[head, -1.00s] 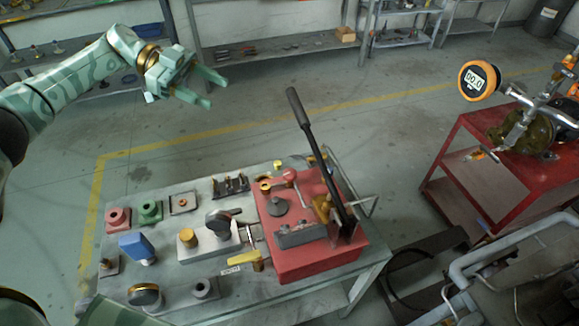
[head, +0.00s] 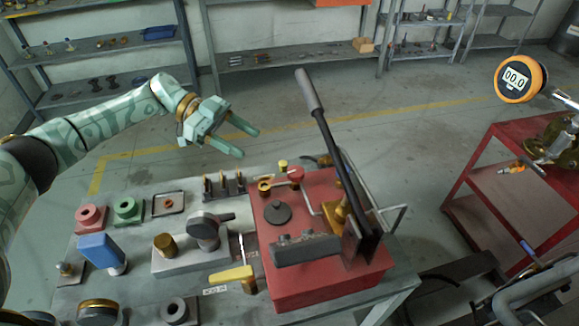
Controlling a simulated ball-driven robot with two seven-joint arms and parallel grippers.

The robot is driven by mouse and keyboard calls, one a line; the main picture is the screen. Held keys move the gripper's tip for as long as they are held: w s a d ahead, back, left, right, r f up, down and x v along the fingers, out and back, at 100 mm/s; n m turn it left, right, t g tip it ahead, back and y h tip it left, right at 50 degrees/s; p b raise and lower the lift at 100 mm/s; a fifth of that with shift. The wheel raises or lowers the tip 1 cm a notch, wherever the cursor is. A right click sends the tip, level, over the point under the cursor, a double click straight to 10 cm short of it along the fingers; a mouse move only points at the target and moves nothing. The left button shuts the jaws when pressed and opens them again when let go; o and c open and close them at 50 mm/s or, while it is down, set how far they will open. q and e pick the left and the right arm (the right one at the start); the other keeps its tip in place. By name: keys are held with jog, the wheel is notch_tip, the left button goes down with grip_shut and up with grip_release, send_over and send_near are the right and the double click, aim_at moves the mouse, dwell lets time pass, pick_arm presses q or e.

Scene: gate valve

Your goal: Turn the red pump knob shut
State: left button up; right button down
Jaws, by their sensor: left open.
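The red pump (head: 325,283) is a red box on the workbench, with a long dark lever rising from its right side. A small red knob (head: 296,174) sits at the top of the pump's far edge, with a thin bent metal rod beside it. My left gripper (head: 250,143) is open and empty. In the picture its fingers point right, above and left of the red knob, apart from it. My right gripper is not in view.
The long pump lever (head: 325,125) stands tilted right of the knob. On the bench are a red fitting (head: 90,215), a green fitting (head: 128,208), a blue handle (head: 100,249) and a yellow handle (head: 232,274). A red cart (head: 515,195) stands right. Floor behind the bench is clear.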

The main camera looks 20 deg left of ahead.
aim_at(293, 169)
pick_arm(q)
jog(key=x, duration=1.2)
jog(key=shift+d, duration=0.15)
jog(key=c, duration=1)
